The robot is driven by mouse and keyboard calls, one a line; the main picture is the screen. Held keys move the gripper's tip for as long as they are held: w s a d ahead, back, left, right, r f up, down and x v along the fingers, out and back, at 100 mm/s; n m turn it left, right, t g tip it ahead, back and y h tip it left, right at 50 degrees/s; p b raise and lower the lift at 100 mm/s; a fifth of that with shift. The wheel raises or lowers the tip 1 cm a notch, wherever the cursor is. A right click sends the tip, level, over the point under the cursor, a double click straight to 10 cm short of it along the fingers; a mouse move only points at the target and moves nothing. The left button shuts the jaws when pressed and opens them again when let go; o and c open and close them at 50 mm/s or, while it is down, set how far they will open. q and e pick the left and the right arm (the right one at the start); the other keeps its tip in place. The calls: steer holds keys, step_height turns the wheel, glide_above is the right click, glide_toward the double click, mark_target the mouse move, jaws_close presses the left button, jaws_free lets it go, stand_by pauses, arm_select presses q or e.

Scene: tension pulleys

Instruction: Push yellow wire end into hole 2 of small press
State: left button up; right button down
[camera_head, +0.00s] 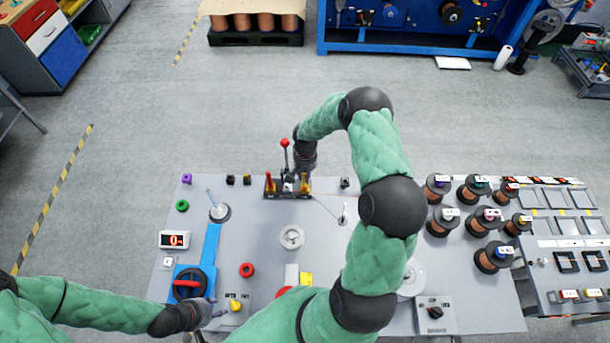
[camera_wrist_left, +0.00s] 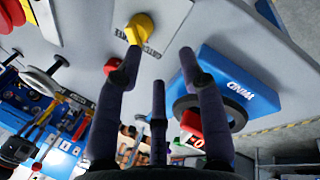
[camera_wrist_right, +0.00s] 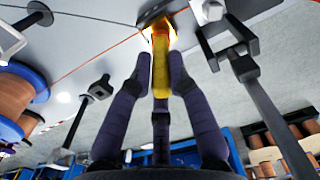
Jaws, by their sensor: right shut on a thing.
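The small press (camera_head: 288,193) stands at the table's far edge, with a red-knobbed lever (camera_head: 285,145) and yellow parts at both ends. My right gripper (camera_head: 304,172) is at its right end. In the right wrist view, my right gripper (camera_wrist_right: 153,75) is shut on an upright yellow piece (camera_wrist_right: 161,65) against the dark press body (camera_wrist_right: 165,14). I cannot tell whether this piece is the yellow wire end or part of the press. Hole 2 cannot be made out. My left gripper (camera_head: 207,313) is open and empty beside a yellow knob (camera_head: 237,305), also in its wrist view (camera_wrist_left: 143,27).
A thin orange wire (camera_wrist_right: 100,58) runs toward the press. A blue device with a red handle (camera_head: 187,284) stands at the left. A round white part (camera_head: 291,237) lies mid-table. Several copper spools (camera_head: 440,222) stand at the right.

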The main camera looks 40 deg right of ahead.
stand_by(0.4)
steer(key=c, duration=1.1)
jaws_free()
steer(key=shift+o, duration=1.3)
steer(key=shift+r, duration=0.1)
steer(key=shift+r+p, duration=1.7)
steer(key=shift+r, duration=1.7)
arm_select(q)
step_height(320, 180, up, 3)
steer(key=shift+r, duration=0.15)
